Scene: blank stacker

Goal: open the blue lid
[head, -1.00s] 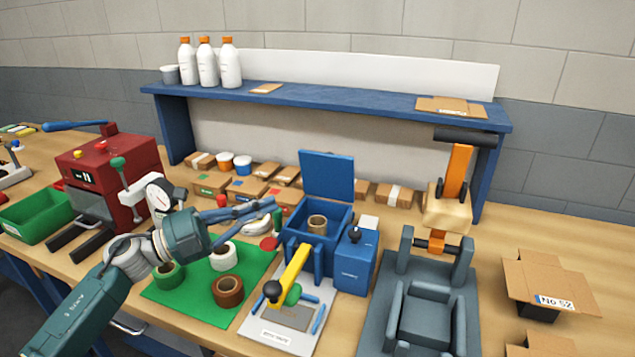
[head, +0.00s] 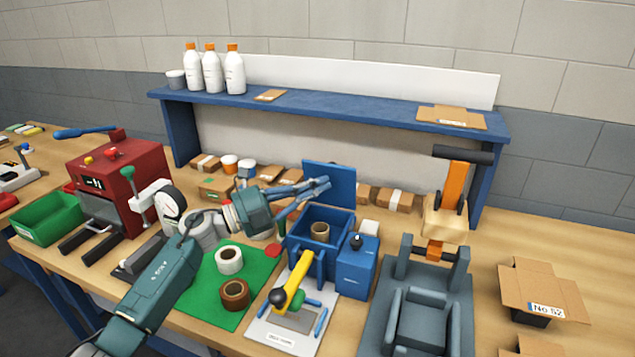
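The blue lid (head: 335,182) stands raised at the back of the blue box (head: 318,240), so the box is open at the top. A brown roll (head: 320,232) shows inside the box. My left gripper (head: 325,186) comes in from the left, its fingers at the left part of the lid. The fingers are spread apart with nothing seen between them. Whether they touch the lid I cannot tell. My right gripper is not in view.
A yellow lever (head: 296,275) with a black knob stands in front of the box. White (head: 229,260) and brown (head: 234,294) rolls lie on the green mat (head: 205,310). A grey press (head: 420,310) stands to the right. Small cartons line the back.

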